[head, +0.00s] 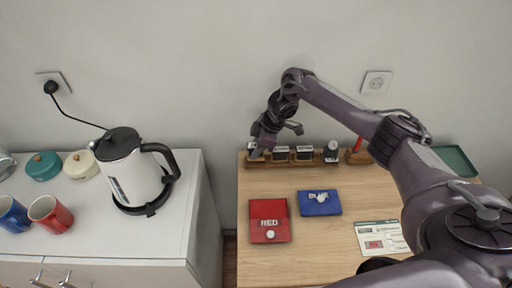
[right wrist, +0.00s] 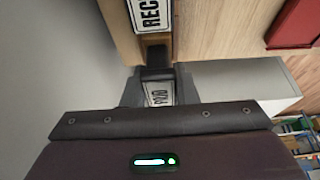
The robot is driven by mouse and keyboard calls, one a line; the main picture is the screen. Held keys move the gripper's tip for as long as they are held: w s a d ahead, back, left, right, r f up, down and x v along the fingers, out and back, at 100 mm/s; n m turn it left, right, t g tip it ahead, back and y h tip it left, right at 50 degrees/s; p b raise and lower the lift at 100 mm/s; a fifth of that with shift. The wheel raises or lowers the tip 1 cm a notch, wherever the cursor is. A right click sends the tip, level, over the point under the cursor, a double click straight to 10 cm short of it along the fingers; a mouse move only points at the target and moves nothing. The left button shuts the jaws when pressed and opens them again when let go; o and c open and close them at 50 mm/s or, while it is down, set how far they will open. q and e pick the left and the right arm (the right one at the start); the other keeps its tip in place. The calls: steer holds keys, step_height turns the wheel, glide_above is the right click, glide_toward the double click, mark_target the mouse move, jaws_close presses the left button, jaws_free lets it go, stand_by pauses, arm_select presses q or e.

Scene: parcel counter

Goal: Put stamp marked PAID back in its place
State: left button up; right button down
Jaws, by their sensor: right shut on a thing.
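The stamp marked PAID shows in the right wrist view (right wrist: 158,93) between the fingers of my right gripper (right wrist: 156,88), which is shut on it. In the head view my right gripper (head: 262,146) is at the left end of the wooden stamp rack (head: 292,164). My fingers mostly cover the stamp there, so I cannot tell whether it sits in the rack or just above it. A neighbouring stamp with a label beginning REC (right wrist: 149,12) stands in the rack. My left gripper is not in view.
Other stamps (head: 304,153) and a red-handled one (head: 357,150) stand along the rack. A red pouch (head: 269,212), a blue pouch (head: 319,208) and a printed card (head: 381,238) lie on the wooden counter. A kettle (head: 130,168) stands on the left cabinet. A gap separates cabinet and counter.

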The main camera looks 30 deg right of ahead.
steer(key=shift+f+b, duration=0.45)
steer(key=shift+f, duration=0.45)
steer(key=c, duration=1.3)
jaws_free()
steer(key=shift+c, duration=0.2)
steer(key=shift+r, duration=0.1)
steer(key=p+v, duration=0.5)
steer(key=shift+s, duration=0.1)
steer(key=o, duration=0.5)
steer(key=shift+o, duration=0.2)
